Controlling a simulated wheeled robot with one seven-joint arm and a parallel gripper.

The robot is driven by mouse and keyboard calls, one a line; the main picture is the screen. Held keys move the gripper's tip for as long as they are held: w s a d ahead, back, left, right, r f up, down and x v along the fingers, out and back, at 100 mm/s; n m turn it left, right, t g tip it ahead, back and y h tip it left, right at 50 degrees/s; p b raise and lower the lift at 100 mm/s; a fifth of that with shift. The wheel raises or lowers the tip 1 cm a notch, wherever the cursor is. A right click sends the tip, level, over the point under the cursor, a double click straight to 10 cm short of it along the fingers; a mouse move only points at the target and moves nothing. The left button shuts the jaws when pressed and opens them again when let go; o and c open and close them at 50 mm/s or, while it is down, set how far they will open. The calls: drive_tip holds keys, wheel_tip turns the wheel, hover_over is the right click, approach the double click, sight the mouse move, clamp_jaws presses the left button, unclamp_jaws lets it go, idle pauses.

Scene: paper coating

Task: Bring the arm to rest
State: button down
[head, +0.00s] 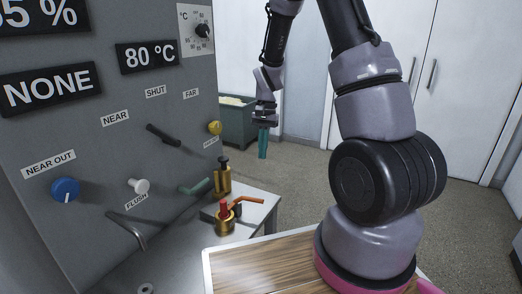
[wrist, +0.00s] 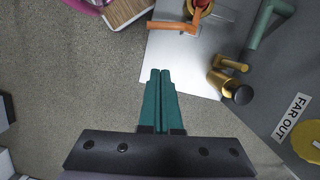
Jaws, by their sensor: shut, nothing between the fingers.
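My gripper (head: 263,143) hangs with its teal fingers pointing down, in the upper middle of the head view. In the wrist view its two fingers (wrist: 160,75) lie side by side, shut, with nothing between them. It is in free air over the grey floor (head: 300,170), apart from the machine panel and the white table. My arm (head: 370,100) rises from its pink-ringed base at the lower right and bends over at the top, where part of it is out of view.
A grey machine panel (head: 110,75) with knobs and levers stands at left. A brass valve with an orange handle (wrist: 174,26) and a brass fitting (head: 222,177) stand by the white table (wrist: 180,65). White cabinets (head: 400,60) line the back.

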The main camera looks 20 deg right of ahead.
wheel_tip(320, 180, up, 10)
drive_tip(key=s+t, duration=0.2)
drive_tip(key=s+d+r+n+t, duration=0.2)
drive_tip(key=s+r+t, duration=0.5)
drive_tip(key=s+r, duration=0.9)
wheel_tip(320, 180, up, 4)
drive_tip(key=shift+s+d+r+n, duration=0.1)
drive_tip(key=shift+s+d+n, duration=0.2)
drive_tip(key=shift+n, duration=0.2)
